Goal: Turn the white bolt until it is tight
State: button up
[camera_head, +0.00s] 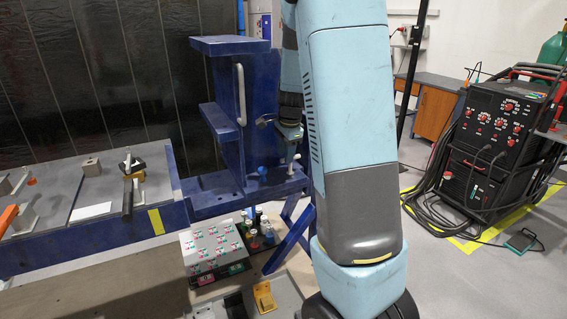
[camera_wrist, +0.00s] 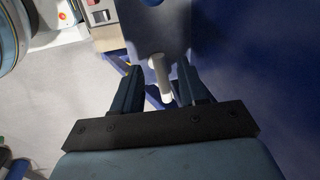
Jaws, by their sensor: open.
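The white bolt (camera_wrist: 161,76) is a pale cylinder standing out from a blue plate in the wrist view. It appears in the gap between the two dark fingers of my gripper (camera_wrist: 159,70), with room visible on both sides. My gripper is open, and neither finger visibly touches the bolt. I cannot tell how deep the bolt sits between the fingers. In the head view, my gripper (camera_head: 289,132) is beside the blue jig (camera_head: 222,46), partly hidden by my arm. A small white upright part (camera_head: 293,163) below it seems to be the bolt.
The jig carries a grey handle (camera_head: 240,94) and a blue knob (camera_head: 262,171). A workbench (camera_head: 90,248) with clamps is at left.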

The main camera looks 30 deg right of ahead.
notch_tip(320, 180, up, 8)
jog(key=s, duration=0.1)
jog(key=shift+s, duration=0.25)
jog(key=shift+f, duration=0.1)
jog(key=s+a+r+n+t, duration=0.1)
jog(key=s+a+n, duration=0.3)
jog(key=s, duration=0.5)
jog(key=s+a+r+n+t, duration=0.1)
jog(key=s+a+r+n, duration=0.3)
jog(key=s+n, duration=0.3)
jog(key=s+a+r+n+t, duration=0.1)
jog(key=s+a+r+n, duration=0.2)
jog(key=s, duration=0.9)
jog(key=a+n, duration=0.2)
jog(key=n, duration=0.1)
jog(key=shift+a, duration=0.35)
jog(key=shift+r, duration=0.1)
